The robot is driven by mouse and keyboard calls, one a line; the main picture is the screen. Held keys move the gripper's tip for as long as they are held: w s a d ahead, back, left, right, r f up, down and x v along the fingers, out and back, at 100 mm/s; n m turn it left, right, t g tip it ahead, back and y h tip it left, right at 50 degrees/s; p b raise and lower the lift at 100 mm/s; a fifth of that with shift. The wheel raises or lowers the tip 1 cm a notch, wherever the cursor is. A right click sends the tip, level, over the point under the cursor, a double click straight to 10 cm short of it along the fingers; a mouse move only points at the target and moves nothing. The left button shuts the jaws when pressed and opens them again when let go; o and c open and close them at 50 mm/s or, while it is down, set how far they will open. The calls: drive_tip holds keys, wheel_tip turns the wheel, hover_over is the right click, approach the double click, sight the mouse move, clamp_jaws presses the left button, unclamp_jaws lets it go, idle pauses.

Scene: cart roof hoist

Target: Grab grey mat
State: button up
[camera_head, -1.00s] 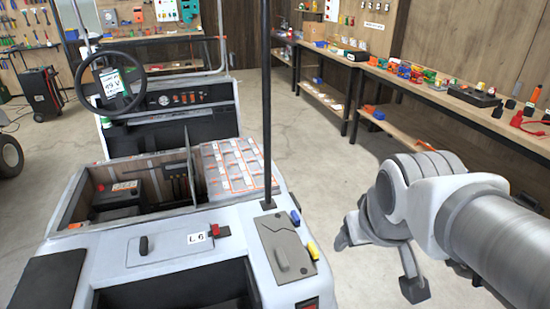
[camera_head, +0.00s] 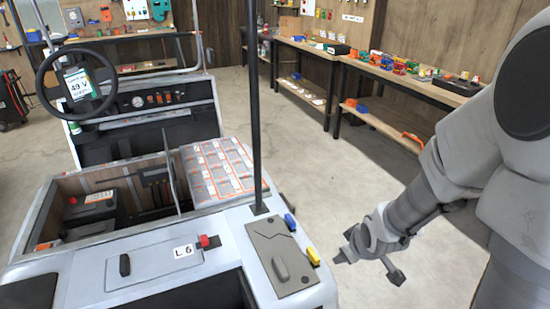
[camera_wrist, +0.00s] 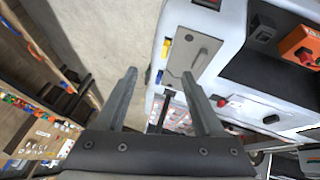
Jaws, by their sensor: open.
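The grey mat (camera_head: 264,238) lies flat on the right corner of the white cart's top. It has a thin dark line across it and a raised, elongated grey piece (camera_head: 281,268) on it. The mat also shows in the wrist view (camera_wrist: 184,48), above and right of centre. My gripper (camera_head: 366,268) is to the right of the cart, beside the mat and apart from it. In the wrist view my gripper (camera_wrist: 160,73) has its two fingers spread with nothing between them, and the right fingertip overlaps the mat's lower edge in the picture.
A blue block (camera_head: 290,222) and a yellow block (camera_head: 313,256) sit along the mat's right edge. A black post (camera_head: 254,110) rises behind the mat. A red switch (camera_head: 205,241) is to its left. A workbench (camera_head: 390,78) stands at the back right. Floor between is clear.

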drive_tip(key=a+f+n+t+y+b, duration=0.1)
drive_tip(key=a+f+y+b, duration=0.2)
drive_tip(key=f, duration=1)
drive_tip(key=m+t+y+b, duration=0.2)
drive_tip(key=t+b, duration=0.4)
drive_tip(key=b, duration=0.5)
approach(280, 265)
drive_tip(key=b+x, duration=0.1)
drive_tip(key=x, duration=0.5)
drive_tip(key=shift+s+f, duration=0.1)
drive_tip(key=shift+s, duration=0.05)
drive_tip(key=shift+b+x, duration=1)
drive_tip(key=shift+x, duration=1.75)
drive_tip(key=shift+c, duration=0.3)
